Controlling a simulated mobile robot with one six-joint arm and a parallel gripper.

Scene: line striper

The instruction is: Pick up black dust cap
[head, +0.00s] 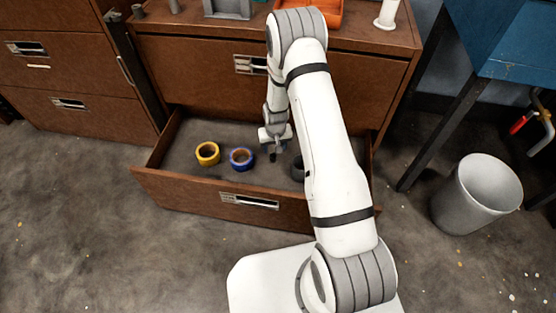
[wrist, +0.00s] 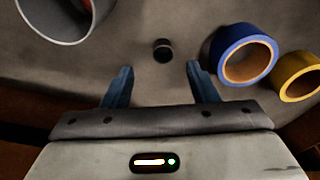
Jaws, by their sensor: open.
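The black dust cap (wrist: 163,50) is a small dark round piece on the drawer floor in the wrist view. My gripper (wrist: 160,66) is open, its two blue fingers spread apart with nothing between them. The cap shows beyond the fingertips, about midway between them, and looks untouched. In the head view my gripper (head: 273,150) hangs inside the open drawer; I cannot clearly tell the cap from the dark fingers there.
The open brown drawer (head: 172,190) also holds a blue tape roll (head: 241,159), a yellow tape roll (head: 207,154) and a dark grey roll (head: 297,170) partly behind my arm. The blue roll lies close to one finger. A grey bin (head: 480,195) stands at right.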

